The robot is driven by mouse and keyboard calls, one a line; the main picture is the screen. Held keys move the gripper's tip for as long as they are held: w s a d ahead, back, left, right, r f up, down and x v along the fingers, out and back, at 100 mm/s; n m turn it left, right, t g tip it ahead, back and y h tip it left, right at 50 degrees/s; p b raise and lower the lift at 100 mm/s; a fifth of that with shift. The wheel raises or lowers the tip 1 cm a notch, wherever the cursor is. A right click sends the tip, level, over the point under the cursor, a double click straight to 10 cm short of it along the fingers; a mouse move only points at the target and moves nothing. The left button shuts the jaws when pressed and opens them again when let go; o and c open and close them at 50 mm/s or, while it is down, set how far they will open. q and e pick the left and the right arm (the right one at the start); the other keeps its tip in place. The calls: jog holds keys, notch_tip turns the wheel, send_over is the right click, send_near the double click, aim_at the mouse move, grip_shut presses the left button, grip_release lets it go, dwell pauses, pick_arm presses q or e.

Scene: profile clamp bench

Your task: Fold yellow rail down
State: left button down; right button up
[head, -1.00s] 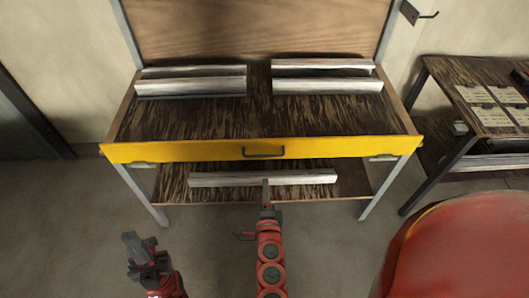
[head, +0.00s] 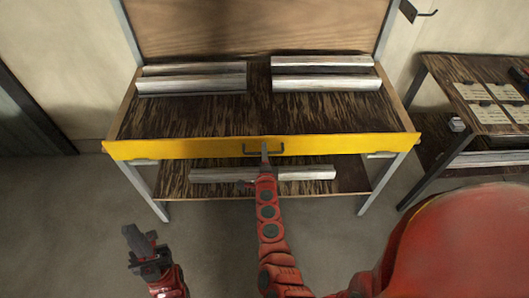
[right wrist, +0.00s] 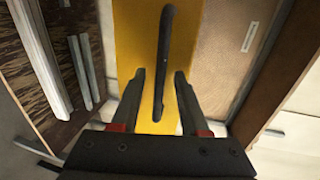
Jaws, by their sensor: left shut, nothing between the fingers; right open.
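The yellow rail (head: 190,148) stands upright along the bench's front edge, with a dark bar handle (head: 250,150) at its middle. My right gripper (head: 265,152) is at the handle, open. In the right wrist view, the dark handle (right wrist: 167,40) crosses the yellow rail (right wrist: 134,30) and runs down between the open fingers of my right gripper (right wrist: 160,82). Contact with the handle cannot be told. My left gripper (head: 134,236) is shut and empty, low at the left, well apart from the rail.
Metal profiles (head: 190,84) lie in two groups at the back of the bench top (head: 215,118). Another profile (head: 305,173) lies on the lower shelf. A side table (head: 490,100) with papers stands at the right. The floor before the bench is clear.

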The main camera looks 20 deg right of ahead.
jog(key=shift+w+d+f, duration=0.15)
jog(key=shift+w, duration=0.15)
jog(key=shift+c, duration=0.2)
grip_shut()
dwell(1.2)
